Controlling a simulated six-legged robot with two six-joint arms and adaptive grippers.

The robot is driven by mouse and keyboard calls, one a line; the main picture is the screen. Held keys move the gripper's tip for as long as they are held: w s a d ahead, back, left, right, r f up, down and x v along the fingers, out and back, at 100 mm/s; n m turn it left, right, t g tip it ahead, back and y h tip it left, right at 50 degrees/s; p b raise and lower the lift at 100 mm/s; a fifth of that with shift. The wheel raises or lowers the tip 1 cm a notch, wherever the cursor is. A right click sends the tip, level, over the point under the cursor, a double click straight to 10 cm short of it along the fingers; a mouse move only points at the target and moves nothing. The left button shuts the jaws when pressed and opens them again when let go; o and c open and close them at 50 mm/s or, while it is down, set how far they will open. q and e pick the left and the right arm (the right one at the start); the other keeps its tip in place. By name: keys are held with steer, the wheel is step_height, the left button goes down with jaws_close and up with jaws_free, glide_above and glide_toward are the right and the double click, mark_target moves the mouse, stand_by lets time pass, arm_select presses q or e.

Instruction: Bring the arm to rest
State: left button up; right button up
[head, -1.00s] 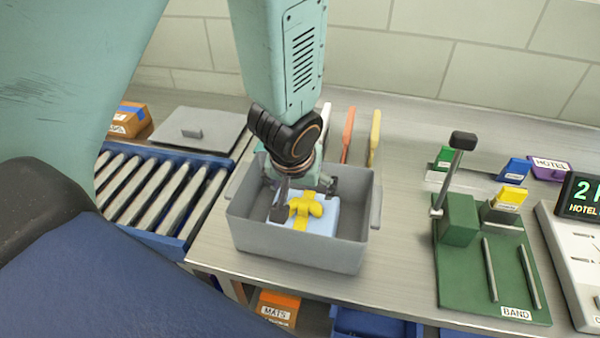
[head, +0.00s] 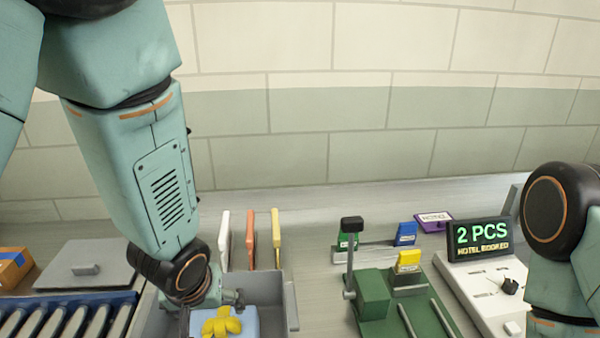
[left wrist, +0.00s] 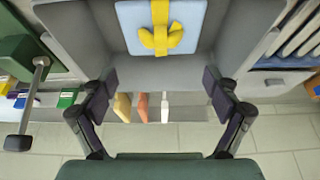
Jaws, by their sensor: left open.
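A light blue packet (head: 251,318) with a yellow bow (head: 222,322) lies in the grey bin (head: 262,286). The bin's near part is cut off at the bottom of the head view. My left gripper (head: 210,303) is at the bin, close above the packet, its fingers partly hidden. In the left wrist view my left gripper (left wrist: 158,85) has its fingers spread wide with nothing between them. The packet (left wrist: 184,24) shows there beyond the fingertips, apart from them. My right arm shows at the right edge of the head view; its gripper is out of view.
White, orange and yellow upright pieces (head: 250,240) stand behind the bin. A green band fixture (head: 375,300) with a lever is to its right, then a console (head: 485,275) reading "2 PCS". A roller conveyor (head: 80,312) and a grey lid (head: 90,265) are left.

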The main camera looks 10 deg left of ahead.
mark_target(220, 322)
arm_select(q)
steer(key=b+x, duration=0.5)
steer(key=x, duration=0.6)
steer(key=shift+w+f, duration=0.1)
steer(key=shift+w, duration=0.05)
steer(key=shift+w+f, duration=0.1)
steer(key=shift+f, duration=0.3)
